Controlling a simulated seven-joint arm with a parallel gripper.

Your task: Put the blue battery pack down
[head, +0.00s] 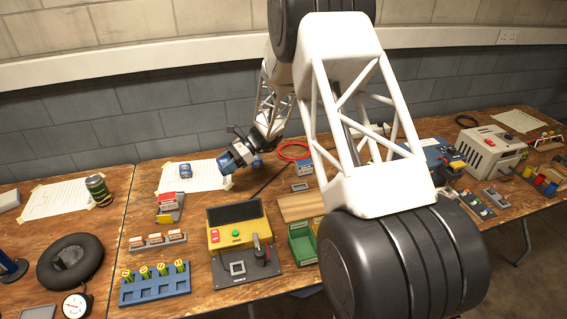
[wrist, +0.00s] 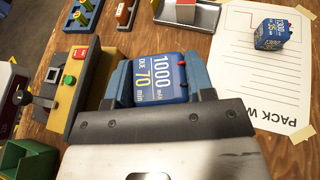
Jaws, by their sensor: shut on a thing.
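My gripper (wrist: 160,82) is shut on a blue battery pack (wrist: 155,72) marked "1000 mAh" and "DUE 70 min", held between its blue fingers. In the head view my gripper (head: 238,156) is over the table near the right edge of the left paper sheet; the held pack is hard to tell from the blue fingers there. A second blue pack (wrist: 269,34) stands on that paper (wrist: 235,85), apart from my gripper; it also shows in the head view (head: 184,170). Whether the held pack touches anything beneath is hidden.
A yellow tester (head: 234,238) with a lever stands front centre, beside green bins (head: 303,245). A red pack (head: 167,200) sits on a grey stand. A blue rack (head: 155,285) holds several green cells. A can (head: 98,190) stands left. The paper's middle is clear.

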